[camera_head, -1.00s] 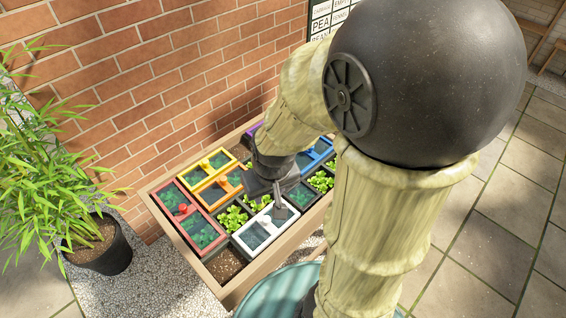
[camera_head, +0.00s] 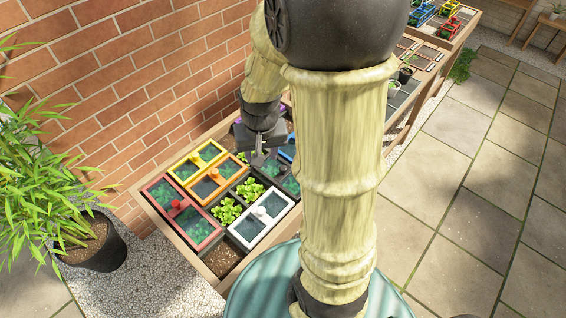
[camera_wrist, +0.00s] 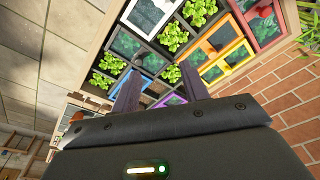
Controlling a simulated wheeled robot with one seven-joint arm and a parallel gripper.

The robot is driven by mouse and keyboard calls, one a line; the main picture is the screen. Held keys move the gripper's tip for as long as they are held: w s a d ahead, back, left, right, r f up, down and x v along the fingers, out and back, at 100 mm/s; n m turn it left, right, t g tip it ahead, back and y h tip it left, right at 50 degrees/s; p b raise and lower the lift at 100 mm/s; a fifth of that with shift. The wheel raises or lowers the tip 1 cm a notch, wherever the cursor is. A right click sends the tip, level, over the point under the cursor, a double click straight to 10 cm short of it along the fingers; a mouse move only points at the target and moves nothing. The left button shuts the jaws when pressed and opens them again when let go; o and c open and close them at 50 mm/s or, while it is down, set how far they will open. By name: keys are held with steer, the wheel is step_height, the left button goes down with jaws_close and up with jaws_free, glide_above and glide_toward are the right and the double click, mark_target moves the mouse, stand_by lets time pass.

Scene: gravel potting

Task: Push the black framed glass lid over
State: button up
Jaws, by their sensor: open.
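My gripper (camera_head: 258,158) hangs above the far part of the bed, left of and behind that lid. In the wrist view my gripper (camera_wrist: 160,88) has its two fingers spread with nothing between them. The arm hides part of the bed's right side.
The white lid (camera_head: 247,229), red lid (camera_head: 189,213), orange lid (camera_head: 208,190) and yellow lid (camera_head: 210,153) lie beside open lettuce cells (camera_head: 227,211). A brick wall (camera_head: 120,90) stands close behind. A potted bamboo (camera_head: 100,248) is at left. Open paving (camera_head: 480,230) is at right.

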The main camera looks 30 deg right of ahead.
mark_target(283, 167)
steer(key=w+d+f+m+g+p, duration=0.1)
steer(key=w+d+f+m, duration=0.1)
steer(key=w+d+m, duration=0.4)
steer(key=w+d, duration=0.1)
steer(key=d, duration=0.3)
steer(key=shift+f+g+p, duration=0.15)
steer(key=shift+g+p, duration=0.25)
steer(key=shift+w, duration=0.1)
step_height(283, 167, down, 17)
steer(key=shift+f+p, duration=0.2)
steer(key=shift+p, duration=0.95)
steer(key=shift+c, duration=0.5)
jaws_close()
